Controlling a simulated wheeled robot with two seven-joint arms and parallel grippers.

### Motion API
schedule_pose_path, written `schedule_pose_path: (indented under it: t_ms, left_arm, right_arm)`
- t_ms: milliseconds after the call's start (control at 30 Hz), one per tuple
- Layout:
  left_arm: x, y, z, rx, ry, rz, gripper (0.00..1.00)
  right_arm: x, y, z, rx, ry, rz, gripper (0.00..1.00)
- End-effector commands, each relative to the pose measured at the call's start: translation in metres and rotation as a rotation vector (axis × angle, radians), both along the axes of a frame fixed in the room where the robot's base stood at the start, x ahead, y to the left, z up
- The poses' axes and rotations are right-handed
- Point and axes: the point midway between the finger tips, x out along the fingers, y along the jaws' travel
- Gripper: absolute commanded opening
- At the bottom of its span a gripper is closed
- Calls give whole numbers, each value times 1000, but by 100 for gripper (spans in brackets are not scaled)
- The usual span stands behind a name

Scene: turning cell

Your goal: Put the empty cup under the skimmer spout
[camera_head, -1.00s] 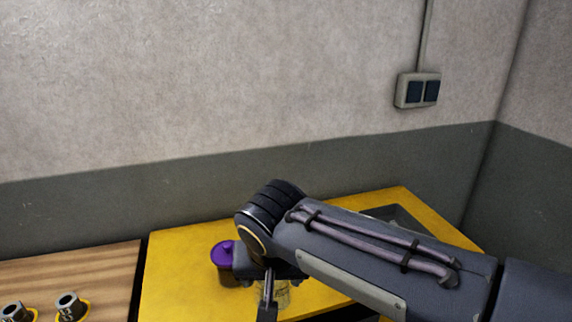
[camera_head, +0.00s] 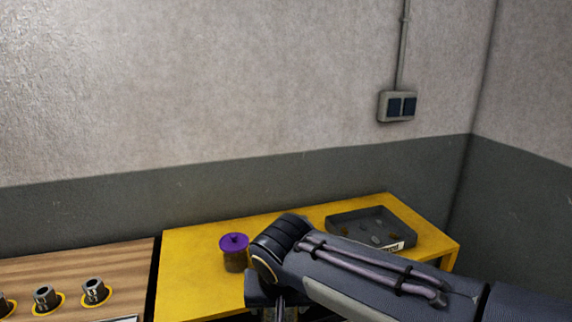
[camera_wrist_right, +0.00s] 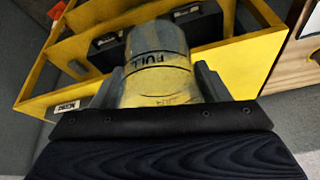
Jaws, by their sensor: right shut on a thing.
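A see-through cup (camera_wrist_right: 157,62) with dark "FULL" lettering is between the fingers of my right gripper (camera_wrist_right: 158,86) in the right wrist view. The gripper is shut on it. In the head view my right gripper (camera_head: 280,306) is at the bottom edge, in front of the yellow table's near side. My wrist hides most of the cup there. The skimmer spout is not recognisable in either view. My left gripper is not in view.
A brown jar with a purple lid (camera_head: 234,254) stands on the yellow table (camera_head: 190,270), left of my wrist. A grey tray (camera_head: 335,220) with small parts lies behind my forearm. Metal pieces (camera_head: 95,291) sit in yellow rings on the wooden surface (camera_head: 75,266) at left.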

Motion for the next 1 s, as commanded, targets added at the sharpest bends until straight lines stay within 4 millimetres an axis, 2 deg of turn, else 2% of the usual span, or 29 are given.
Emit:
schedule_pose_path:
  t_ms: [167,367,467,600,700,800,900,1000]
  left_arm:
    - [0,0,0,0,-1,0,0]
    - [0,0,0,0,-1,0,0]
    - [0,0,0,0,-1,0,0]
    - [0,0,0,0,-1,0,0]
    - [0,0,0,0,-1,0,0]
    - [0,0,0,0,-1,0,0]
    - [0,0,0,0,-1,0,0]
    - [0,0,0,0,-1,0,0]
  right_arm:
    - [19,-20,-23,-2,4,-7,47]
    - [45,-55,-61,-3,7,-17,47]
    - [58,-82,-88,-4,11,-24,47]
    - [73,-134,-137,-4,14,-37,47]
    - [75,-168,-167,-3,11,-43,47]
    - [73,-192,-188,-1,7,-46,47]
    - [70,-206,-201,0,4,-48,46]
    - [62,-212,-218,0,7,-46,46]
